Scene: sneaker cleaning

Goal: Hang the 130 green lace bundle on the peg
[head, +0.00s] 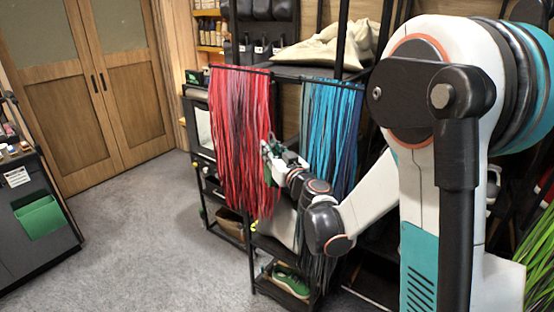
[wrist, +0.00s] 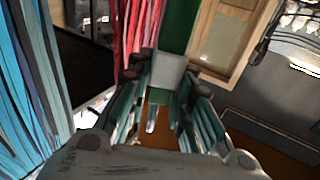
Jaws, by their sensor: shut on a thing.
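My gripper (head: 270,149) is at the rack, in front of the gap between the red and blue hanging laces. In the wrist view my gripper (wrist: 168,88) is shut on a pale grey block that joins a flat dark green strip (wrist: 181,25). I take this to be the green lace bundle; its number is not readable. In the head view a small dark green part (head: 268,175) shows below the fingers, against the red laces. The rest is hidden by the hand. I cannot make out a bare peg in either view.
Red laces (head: 240,130) hang left of my gripper and blue laces (head: 333,125) right of it, both from rack rods. A green shoe (head: 291,282) lies on a low shelf. Bright green laces (head: 540,255) show at the right edge. Open floor (head: 140,235) lies left.

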